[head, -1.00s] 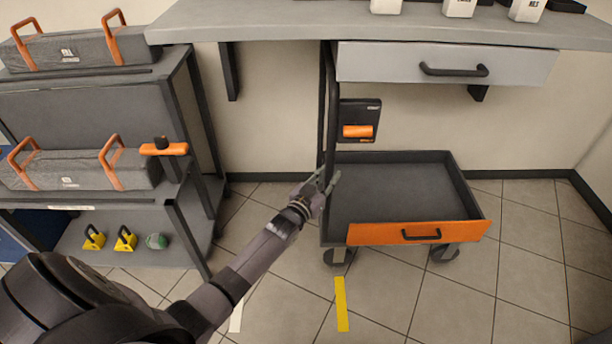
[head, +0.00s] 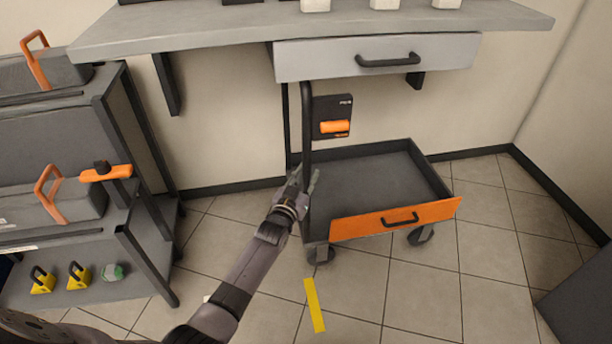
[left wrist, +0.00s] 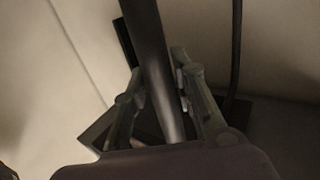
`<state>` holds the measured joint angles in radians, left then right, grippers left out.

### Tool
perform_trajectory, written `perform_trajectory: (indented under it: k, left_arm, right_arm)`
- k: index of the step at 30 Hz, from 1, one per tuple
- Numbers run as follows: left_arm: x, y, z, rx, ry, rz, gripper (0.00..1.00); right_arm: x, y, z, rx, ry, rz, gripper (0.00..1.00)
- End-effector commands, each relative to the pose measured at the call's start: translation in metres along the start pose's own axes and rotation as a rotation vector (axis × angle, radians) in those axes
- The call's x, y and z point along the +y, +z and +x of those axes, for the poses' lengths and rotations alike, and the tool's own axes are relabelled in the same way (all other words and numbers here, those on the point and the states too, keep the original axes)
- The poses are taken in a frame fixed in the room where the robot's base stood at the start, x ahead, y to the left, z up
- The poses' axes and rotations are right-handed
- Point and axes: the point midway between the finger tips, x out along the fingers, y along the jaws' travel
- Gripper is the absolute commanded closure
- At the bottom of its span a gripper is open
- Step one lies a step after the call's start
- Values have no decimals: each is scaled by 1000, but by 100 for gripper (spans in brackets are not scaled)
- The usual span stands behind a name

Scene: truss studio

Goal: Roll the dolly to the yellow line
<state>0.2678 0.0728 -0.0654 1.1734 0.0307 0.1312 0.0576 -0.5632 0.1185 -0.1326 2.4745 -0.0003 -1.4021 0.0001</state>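The dolly (head: 360,227) is a low grey tray with an orange front panel, dark wheels and an upright dark handle bar (head: 307,125) at its left end. It stands on the tiles partly under the workbench. The yellow line (head: 314,305) is a short strip on the floor, in front of the dolly's left front wheel. My left gripper (head: 304,182) is at the handle bar. In the left wrist view the dark bar (left wrist: 163,80) passes between its two fingers, which look spread with small gaps beside it. My right gripper is out of view.
The grey workbench (head: 220,30) with a drawer (head: 320,62) overhangs the dolly. A shelf unit (head: 60,140) with cases and yellow weights stands at the left. A dark box (head: 585,300) shows at the lower right. The tiles in front and right of the dolly are clear.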

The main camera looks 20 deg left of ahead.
Motion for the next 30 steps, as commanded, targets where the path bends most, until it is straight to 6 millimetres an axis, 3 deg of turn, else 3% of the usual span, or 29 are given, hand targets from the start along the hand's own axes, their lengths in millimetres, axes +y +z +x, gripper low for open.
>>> perform_trajectory:
  k: [6, 17, 23, 30]
  left_arm:
    - [0, -1, 0, 2, 0, 0, 59]
    - [-1, -1, -3, 2, -1, 0, 59]
    - [0, 0, -30, 1, 0, 0, 59]
    - [0, 1, -82, 0, 0, 0, 59]
  right_arm:
    - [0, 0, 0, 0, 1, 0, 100]
    - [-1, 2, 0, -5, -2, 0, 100]
    - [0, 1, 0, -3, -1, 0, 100]
    - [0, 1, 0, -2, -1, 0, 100]
